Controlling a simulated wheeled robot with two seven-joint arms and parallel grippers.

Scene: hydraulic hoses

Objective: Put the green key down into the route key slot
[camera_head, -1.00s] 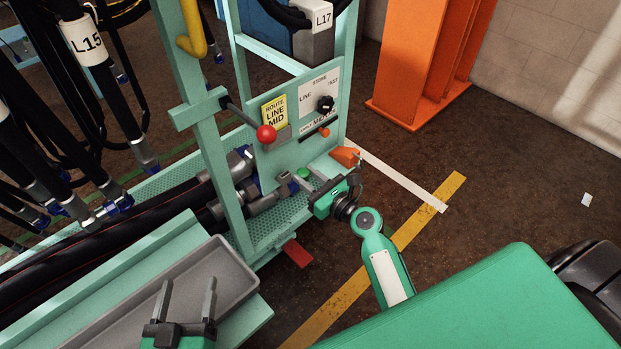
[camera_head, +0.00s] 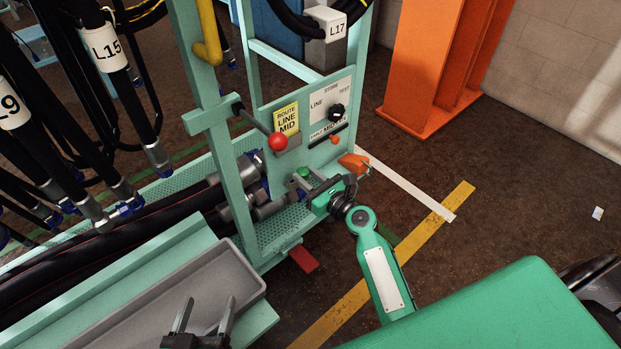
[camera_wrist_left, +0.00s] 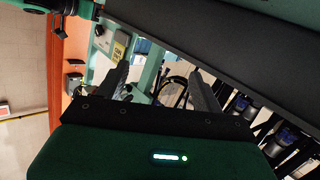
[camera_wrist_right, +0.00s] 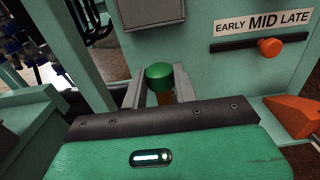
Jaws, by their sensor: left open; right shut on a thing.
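The green key (camera_head: 304,172) has a round green top. It stands upright between the fingers of my right gripper (camera_head: 308,183), low in front of the teal panel. In the right wrist view the green key (camera_wrist_right: 160,71) shows a brass-coloured shaft under its top, with a finger of my right gripper (camera_wrist_right: 159,88) on each side. I cannot make out the route key slot; the key's lower end is hidden. My left gripper (camera_head: 207,313) is open and empty above the grey tray at the bottom; its fingers also show apart in the left wrist view (camera_wrist_left: 158,80).
The teal panel bears a yellow route card (camera_head: 286,121), a black dial (camera_head: 336,112) and an orange slider (camera_head: 335,139). A red-knobbed lever (camera_head: 277,142) sticks out left of the panel. An orange block (camera_head: 353,162) sits right of the key. A grey tray (camera_head: 232,262) and hoses lie left.

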